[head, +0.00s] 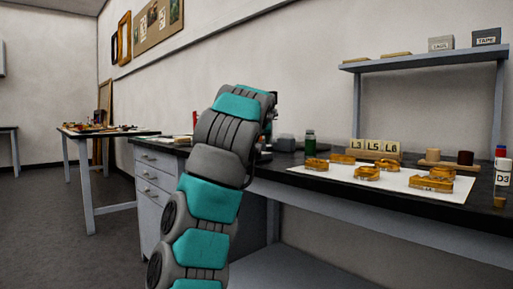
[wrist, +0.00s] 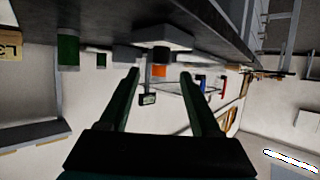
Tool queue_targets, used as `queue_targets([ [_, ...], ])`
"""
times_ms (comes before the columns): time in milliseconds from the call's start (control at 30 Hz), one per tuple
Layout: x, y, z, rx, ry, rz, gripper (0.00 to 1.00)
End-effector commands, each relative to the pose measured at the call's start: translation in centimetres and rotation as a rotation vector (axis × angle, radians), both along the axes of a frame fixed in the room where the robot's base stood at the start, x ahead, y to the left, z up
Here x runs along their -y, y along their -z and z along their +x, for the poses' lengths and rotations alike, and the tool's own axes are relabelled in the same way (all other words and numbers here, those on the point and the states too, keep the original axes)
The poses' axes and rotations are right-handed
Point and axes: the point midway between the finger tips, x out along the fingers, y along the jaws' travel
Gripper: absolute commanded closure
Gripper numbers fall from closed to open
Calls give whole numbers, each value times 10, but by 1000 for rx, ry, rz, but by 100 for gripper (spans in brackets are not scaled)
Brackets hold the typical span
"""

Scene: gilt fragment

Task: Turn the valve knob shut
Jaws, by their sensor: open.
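The wrist view shows the bench upside down, with its dark top along the upper edge. A pale block (wrist: 163,41) sits on the bench, with an orange part (wrist: 160,71) on its end that looks like the valve knob. A small dark tag with a pale label (wrist: 148,99) shows close by. My gripper (wrist: 159,74) is open, its two dark fingers on either side of the orange part in the picture. I cannot tell how far off it is, and no contact is visible. In the head view my arm hides the knob and the gripper.
On the bench (head: 400,217) are a green bottle (head: 310,143), letter blocks (head: 375,147) and amber pieces on a white sheet (head: 340,176). A shelf (head: 425,60) stands above. A side table (head: 108,132) is at left; the floor (head: 60,225) there is clear.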

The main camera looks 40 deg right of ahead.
Motion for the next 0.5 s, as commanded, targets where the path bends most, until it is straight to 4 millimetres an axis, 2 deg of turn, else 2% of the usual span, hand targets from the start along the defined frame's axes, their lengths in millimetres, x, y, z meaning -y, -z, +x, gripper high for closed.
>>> queue_targets([
  [500, 35, 23, 43, -4, -3, 2, 36],
])
